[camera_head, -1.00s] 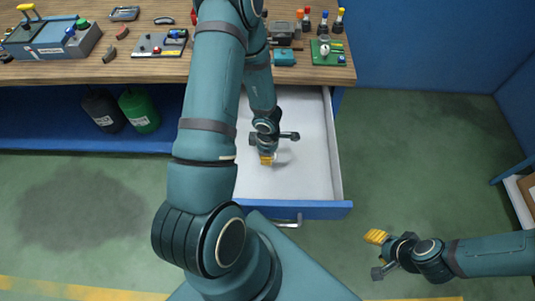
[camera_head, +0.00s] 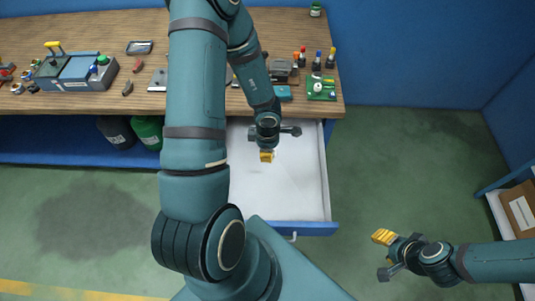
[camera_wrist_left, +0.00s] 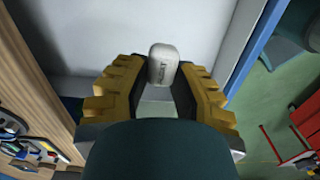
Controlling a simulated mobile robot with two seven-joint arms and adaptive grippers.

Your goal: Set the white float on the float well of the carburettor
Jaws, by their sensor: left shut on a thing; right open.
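A white rounded block with faint lettering, which looks like the float (camera_wrist_left: 163,64), is between the yellow fingers of my left gripper (camera_wrist_left: 160,80) in the left wrist view. The gripper is shut on it. In the head view my left gripper (camera_head: 266,156) hangs over the open drawer, fingers down; the float cannot be made out there. My right gripper (camera_head: 383,238) is open and empty, off to the right of the drawer over the floor. I cannot pick out the carburettor or its float well for certain; my left arm hides part of the bench.
The white-lined drawer (camera_head: 300,190) stands open below the wooden bench (camera_head: 215,100). On the bench are a blue-grey box (camera_head: 78,72), a dark box (camera_head: 283,70), a teal box (camera_head: 283,93), a green board (camera_head: 321,88) and several coloured bottles.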

